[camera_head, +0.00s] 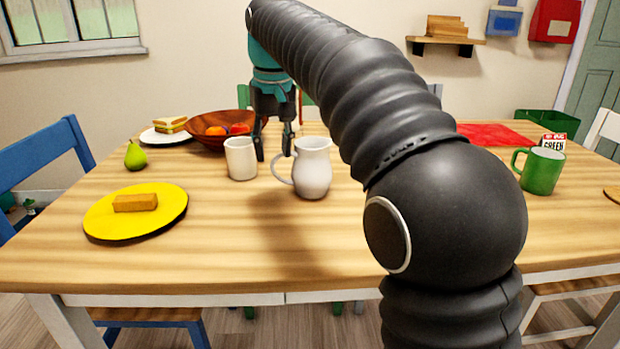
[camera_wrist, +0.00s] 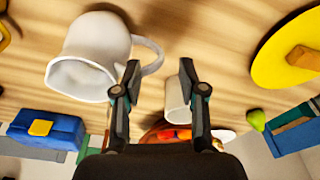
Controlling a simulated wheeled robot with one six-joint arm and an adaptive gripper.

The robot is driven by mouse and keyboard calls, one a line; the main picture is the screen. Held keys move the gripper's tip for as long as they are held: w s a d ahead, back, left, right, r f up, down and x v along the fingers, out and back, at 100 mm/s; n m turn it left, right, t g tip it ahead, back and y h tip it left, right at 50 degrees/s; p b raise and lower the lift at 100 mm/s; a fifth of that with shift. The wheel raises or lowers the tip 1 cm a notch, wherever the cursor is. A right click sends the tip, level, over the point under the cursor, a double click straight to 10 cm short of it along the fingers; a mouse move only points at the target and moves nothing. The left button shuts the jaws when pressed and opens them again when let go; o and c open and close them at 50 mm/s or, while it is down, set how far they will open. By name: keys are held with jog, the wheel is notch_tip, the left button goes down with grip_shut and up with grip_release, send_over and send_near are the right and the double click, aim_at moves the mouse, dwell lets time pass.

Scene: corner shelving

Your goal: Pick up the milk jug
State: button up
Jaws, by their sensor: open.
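The white milk jug (camera_head: 313,168) stands upright on the wooden table, its handle on the left side in the head view. It also shows in the wrist view (camera_wrist: 92,50), its handle towards my gripper. My gripper (camera_head: 274,148) points down just behind the jug, near the handle. In the wrist view my open gripper (camera_wrist: 156,85) has its fingers apart, with one fingertip near the jug's handle. I cannot tell whether it touches. A white cup (camera_head: 241,158) stands left of the jug and also shows beyond the other finger (camera_wrist: 178,98).
A yellow plate (camera_head: 165,215) with a brown block lies at the left front. A pear (camera_head: 135,156), a fruit bowl (camera_head: 203,140) and a sandwich plate (camera_head: 158,137) are behind. A green mug (camera_head: 542,171) stands at right. The table front (camera_head: 240,255) is clear.

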aim_at(273, 160)
jog(key=f, duration=0.3)
jog(key=f+b, duration=0.1)
jog(key=shift+w+a+f, duration=0.1)
jog(key=shift+w+f, duration=0.2)
jog(key=shift+w, duration=0.05)
grip_shut()
jog(key=shift+r, duration=0.1)
